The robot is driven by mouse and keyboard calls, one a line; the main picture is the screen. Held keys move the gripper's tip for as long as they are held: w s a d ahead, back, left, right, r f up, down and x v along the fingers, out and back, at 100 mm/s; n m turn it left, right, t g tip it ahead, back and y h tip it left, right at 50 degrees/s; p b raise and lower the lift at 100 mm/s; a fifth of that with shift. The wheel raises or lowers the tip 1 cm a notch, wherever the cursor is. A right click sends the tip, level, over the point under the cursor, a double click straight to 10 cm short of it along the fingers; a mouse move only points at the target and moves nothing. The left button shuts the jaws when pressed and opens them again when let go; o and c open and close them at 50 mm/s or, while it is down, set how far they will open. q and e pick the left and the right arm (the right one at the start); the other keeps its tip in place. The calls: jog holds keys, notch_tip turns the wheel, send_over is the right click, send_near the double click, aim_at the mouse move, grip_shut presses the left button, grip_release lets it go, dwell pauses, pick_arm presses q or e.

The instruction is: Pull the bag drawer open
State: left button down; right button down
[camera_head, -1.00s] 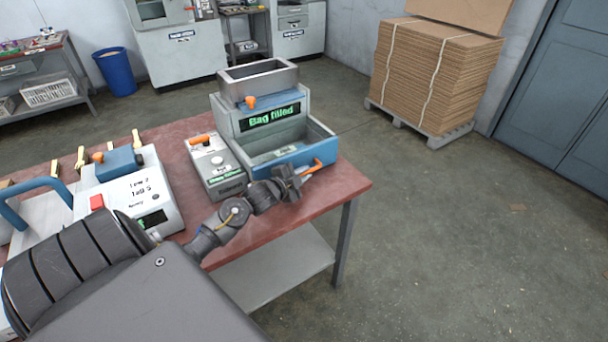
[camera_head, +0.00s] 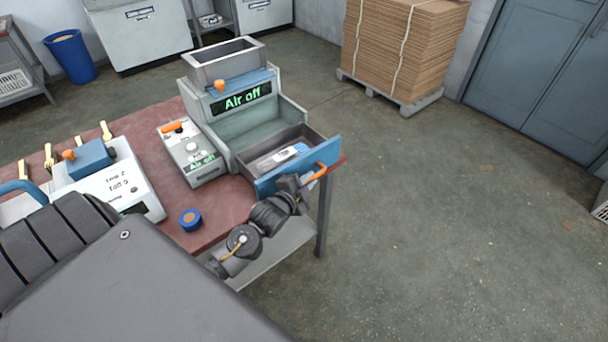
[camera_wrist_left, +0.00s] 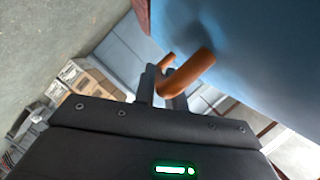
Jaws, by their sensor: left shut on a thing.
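The bag drawer (camera_head: 290,150) is a grey tray with a blue front, pulled out of the grey-green machine (camera_head: 232,105). A small white and blue bag (camera_head: 287,153) lies inside it. Its orange handle (camera_head: 316,173) sticks out from the blue front and also shows in the left wrist view (camera_wrist_left: 186,75). My left gripper (camera_head: 302,184) is shut on the orange handle, in front of the drawer; its fingers (camera_wrist_left: 163,88) show beside the handle in the left wrist view. The machine's display reads "Air off". My right gripper is not in view.
A grey control box (camera_head: 192,152) with an orange lever stands left of the machine. A blue round knob-like object (camera_head: 190,219) lies on the red table (camera_head: 212,228). A white press box (camera_head: 115,185) is further left. Open floor lies right of the table.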

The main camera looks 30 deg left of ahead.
pick_arm(q)
jog(key=c, duration=1.5)
grip_release()
jog(key=shift+a, duration=0.1)
jog(key=shift+o, duration=0.2)
jog(key=b+v, duration=0.1)
jog(key=v, duration=0.9)
jog(key=shift+s+b, duration=0.3)
jog(key=shift+s, duration=0.05)
jog(key=shift+r, duration=0.1)
